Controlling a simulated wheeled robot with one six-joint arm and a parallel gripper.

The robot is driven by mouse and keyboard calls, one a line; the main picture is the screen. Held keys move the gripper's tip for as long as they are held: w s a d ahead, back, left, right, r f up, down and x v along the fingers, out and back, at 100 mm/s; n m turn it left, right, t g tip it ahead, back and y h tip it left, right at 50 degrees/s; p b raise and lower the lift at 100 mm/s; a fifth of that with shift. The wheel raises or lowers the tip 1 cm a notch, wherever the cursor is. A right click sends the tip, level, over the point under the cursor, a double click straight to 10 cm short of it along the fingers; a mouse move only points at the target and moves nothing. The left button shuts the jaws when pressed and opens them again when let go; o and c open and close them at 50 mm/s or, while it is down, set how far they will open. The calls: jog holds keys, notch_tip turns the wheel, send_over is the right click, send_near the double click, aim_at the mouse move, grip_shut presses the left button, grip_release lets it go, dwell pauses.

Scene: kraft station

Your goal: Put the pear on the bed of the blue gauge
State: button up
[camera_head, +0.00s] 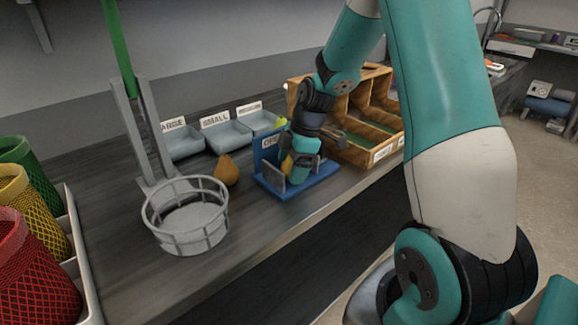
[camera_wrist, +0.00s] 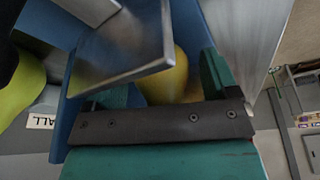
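The blue gauge (camera_head: 318,184) stands on the counter, with a blue back panel carrying lettering and grey upright plates. My gripper (camera_head: 292,165) is down at the gauge, its fingers between the plates. A yellow pear (camera_head: 287,164) shows beside the fingers. In the wrist view the yellow pear (camera_wrist: 168,82) lies between the two green fingers of my gripper (camera_wrist: 170,92), which appear to touch it on both sides. A metal plate (camera_wrist: 125,55) of the gauge hides part of the pear and one finger. Whether the pear rests on the bed is hidden.
A brown-orange pear (camera_head: 227,171) stands on the counter left of the gauge. A round grey basket (camera_head: 187,240) is nearer. Labelled grey trays (camera_head: 228,137) line the back, one near a yellow-green fruit (camera_head: 281,123). A wooden divided box (camera_head: 365,155) stands close right of the gauge.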

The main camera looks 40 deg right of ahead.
jog(key=shift+r, duration=0.3)
jog(key=v, duration=1.1)
jog(key=s+a+r+m, duration=0.1)
jog(key=s+a+r, duration=0.15)
jog(key=a, duration=0.55)
jog(key=s+a+r+m, duration=0.15)
jog(key=s+a, duration=0.25)
jog(key=a, duration=0.4)
jog(key=s+a+m+g+y, duration=0.1)
jog(key=s+a+m, duration=0.3)
jog(key=s+a, duration=0.6)
jog(key=s, duration=0.4)
jog(key=shift+a+f, duration=0.3)
jog(key=shift+a, duration=0.1)
jog(key=shift+s+m, duration=0.1)
jog(key=shift+m, duration=0.15)
